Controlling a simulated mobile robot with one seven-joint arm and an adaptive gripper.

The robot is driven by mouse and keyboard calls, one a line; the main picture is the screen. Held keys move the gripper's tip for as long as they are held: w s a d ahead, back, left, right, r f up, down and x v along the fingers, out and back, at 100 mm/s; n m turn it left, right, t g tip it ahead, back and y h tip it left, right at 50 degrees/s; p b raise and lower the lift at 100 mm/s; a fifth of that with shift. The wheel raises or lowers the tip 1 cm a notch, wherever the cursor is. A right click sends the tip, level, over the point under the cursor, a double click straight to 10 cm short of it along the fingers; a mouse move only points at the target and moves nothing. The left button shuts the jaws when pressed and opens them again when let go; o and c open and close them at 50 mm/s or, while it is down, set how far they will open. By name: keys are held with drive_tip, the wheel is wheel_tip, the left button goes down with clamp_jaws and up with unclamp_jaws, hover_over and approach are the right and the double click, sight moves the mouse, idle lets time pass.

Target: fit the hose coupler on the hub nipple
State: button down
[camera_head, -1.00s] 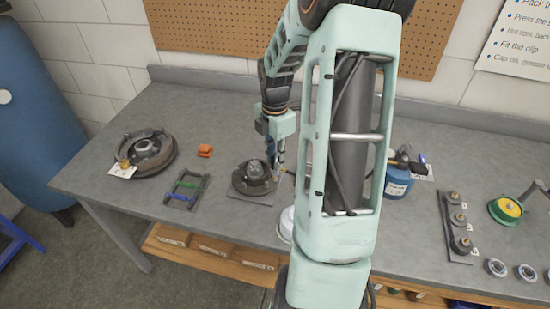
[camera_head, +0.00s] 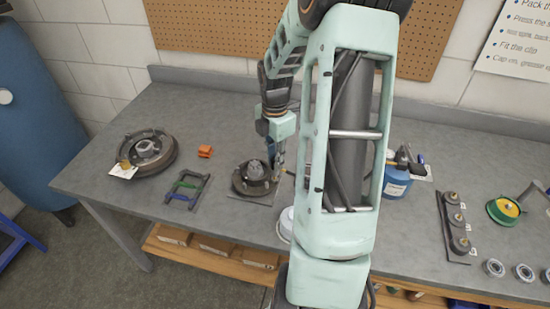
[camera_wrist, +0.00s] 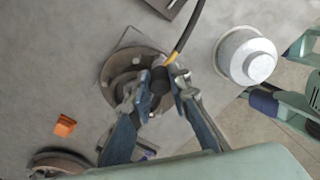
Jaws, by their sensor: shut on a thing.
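The hub (camera_head: 246,187) is a dark round flanged part on a thin plate on the bench. It also shows in the wrist view (camera_wrist: 115,67), partly behind the coupler. My gripper (camera_head: 279,166) is just right of the hub's centre in the head view. In the wrist view, my gripper (camera_wrist: 165,98) is shut on the dark hose coupler (camera_wrist: 159,80), between its fingertips. A black hose (camera_wrist: 187,30) with a yellow band leaves the coupler toward the top. The coupler overlaps the hub's right side in that view. I cannot make out the nipple or whether the coupler touches it.
A white round container (camera_wrist: 245,55) stands close by the hub. A drum (camera_head: 143,152), an orange block (camera_head: 205,151) and a green-and-blue frame (camera_head: 186,188) lie left of the hub. A blue tub (camera_head: 397,184) and a part rack (camera_head: 455,228) stand right of my arm.

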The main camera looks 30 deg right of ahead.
drive_tip(key=shift+f, duration=0.95)
idle(1.8)
drive_tip(key=c, duration=1.3)
unclamp_jaws()
wheel_tip(320, 180, up, 5)
drive_tip(key=p, duration=0.4)
drive_tip(key=shift+p, duration=0.3)
drive_tip(key=shift+r+p, duration=0.35)
drive_tip(key=shift+r, duration=0.65)
